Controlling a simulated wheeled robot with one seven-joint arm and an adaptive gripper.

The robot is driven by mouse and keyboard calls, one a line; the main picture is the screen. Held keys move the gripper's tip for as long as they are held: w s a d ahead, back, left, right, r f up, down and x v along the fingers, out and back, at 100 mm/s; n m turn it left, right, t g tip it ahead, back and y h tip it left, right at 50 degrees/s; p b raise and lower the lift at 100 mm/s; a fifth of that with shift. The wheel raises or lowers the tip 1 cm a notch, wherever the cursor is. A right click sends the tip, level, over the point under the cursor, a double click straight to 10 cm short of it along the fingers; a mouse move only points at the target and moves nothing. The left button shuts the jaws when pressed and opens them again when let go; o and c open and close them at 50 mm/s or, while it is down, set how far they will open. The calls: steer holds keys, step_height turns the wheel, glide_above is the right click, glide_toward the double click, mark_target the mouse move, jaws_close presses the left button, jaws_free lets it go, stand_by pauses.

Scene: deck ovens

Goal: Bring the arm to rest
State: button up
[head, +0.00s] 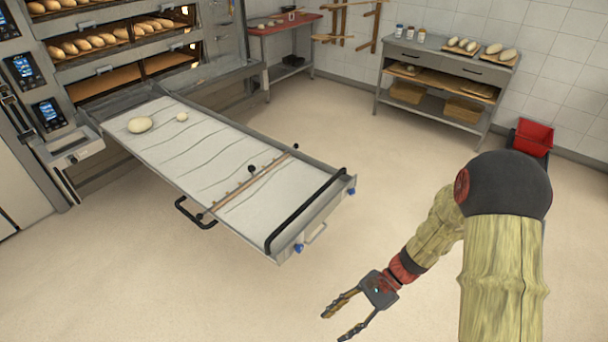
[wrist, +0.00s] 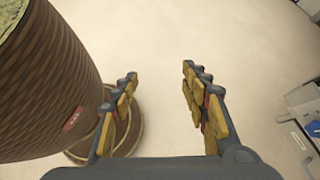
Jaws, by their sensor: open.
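My arm shows at the right of the head view, bent at its dark elbow and reaching down and left. My gripper (head: 342,325) is open and empty over the bare floor, to the right of and nearer than the loader's front end. In the wrist view my gripper (wrist: 160,72) shows its two fingers spread apart with only pale floor between them. My own brown ribbed body fills the left of that view, close beside the left finger.
The oven loader (head: 320,188) juts into the room with dough pieces (head: 140,125) at its far end. Deck ovens (head: 115,50) stand behind it. A steel bench (head: 440,65) and a red bin (head: 533,135) stand at the back right. The floor (head: 400,190) between is clear.

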steer(key=s+d+r+n+t+h, duration=0.2)
steer(key=d+r+n+h, duration=0.25)
steer(key=r, duration=0.45)
steer(key=s+d+r+n+t+h, duration=0.2)
steer(key=d+r+n+t+h, duration=0.15)
steer(key=d+r+n, duration=0.4)
step_height(320, 180, up, 15)
steer(key=s+a+t+h, duration=0.1)
steer(key=s+a+t, duration=0.1)
steer(key=t, duration=0.2)
steer(key=shift+s+a+f+t, duration=0.2)
steer(key=shift+s+a+t, duration=0.05)
steer(key=shift+s+t, duration=0.15)
steer(key=shift+d, duration=0.1)
stand_by(0.5)
